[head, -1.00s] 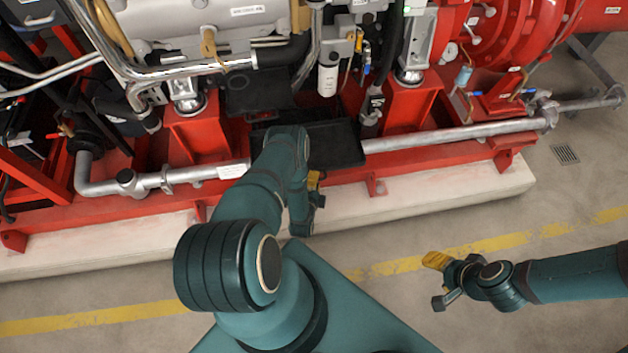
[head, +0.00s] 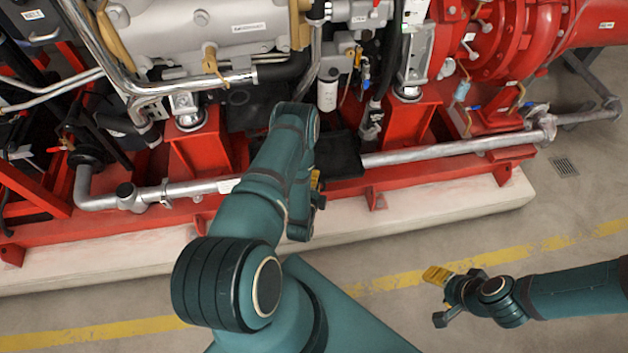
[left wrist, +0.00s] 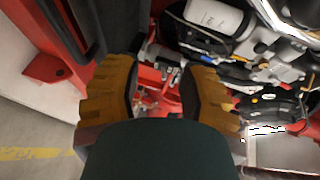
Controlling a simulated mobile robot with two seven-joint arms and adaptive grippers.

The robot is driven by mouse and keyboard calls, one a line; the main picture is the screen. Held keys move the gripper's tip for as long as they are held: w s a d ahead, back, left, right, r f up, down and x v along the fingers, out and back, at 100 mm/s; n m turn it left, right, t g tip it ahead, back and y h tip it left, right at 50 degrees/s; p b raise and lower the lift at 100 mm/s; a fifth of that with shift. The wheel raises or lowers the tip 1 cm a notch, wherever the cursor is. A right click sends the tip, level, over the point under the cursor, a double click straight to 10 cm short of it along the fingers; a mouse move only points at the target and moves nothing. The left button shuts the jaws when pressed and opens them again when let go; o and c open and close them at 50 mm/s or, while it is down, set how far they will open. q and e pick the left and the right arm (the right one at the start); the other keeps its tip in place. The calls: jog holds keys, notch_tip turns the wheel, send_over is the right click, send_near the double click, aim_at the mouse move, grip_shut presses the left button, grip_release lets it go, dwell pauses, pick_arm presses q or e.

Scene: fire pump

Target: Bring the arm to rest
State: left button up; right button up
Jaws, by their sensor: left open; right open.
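My left arm stands in the middle of the head view, in front of the red pump frame. My left gripper (head: 316,190) is mostly hidden behind the arm; a bit of yellow finger shows. In the left wrist view its two yellow fingers (left wrist: 158,92) are apart with nothing between them. Beyond them lie the red frame and engine parts, including a white cylinder (left wrist: 215,17). My right gripper (head: 440,297) hangs over the floor at the lower right, open and empty, clear of the machine.
The fire pump's red base frame (head: 440,182) sits on a pale concrete plinth (head: 430,212). A grey pipe (head: 455,149) runs along its front, beside a dark tray (head: 338,158). The floor between the plinth and my right gripper is clear, with a yellow line (head: 500,258).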

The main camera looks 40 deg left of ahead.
pick_arm(q)
jog(key=shift+r, duration=0.2)
jog(key=shift+d, duration=0.1)
dwell(0.4)
jog(key=d+r+n+g+h, duration=0.3)
jog(key=d+n, duration=0.1)
jog(key=d, duration=0.3)
jog(key=d+r+n+g+h, duration=0.3)
jog(key=d+n+h, duration=0.15)
jog(key=d, duration=0.35)
jog(key=s+d+r+n+g+h, duration=0.3)
jog(key=s+d+r+n+g, duration=0.2)
jog(key=s+d+r, duration=0.3)
jog(key=s+d+g, duration=0.1)
jog(key=s+d, duration=0.2)
jog(key=shift+r+g, duration=0.2)
jog(key=shift+g, duration=0.1)
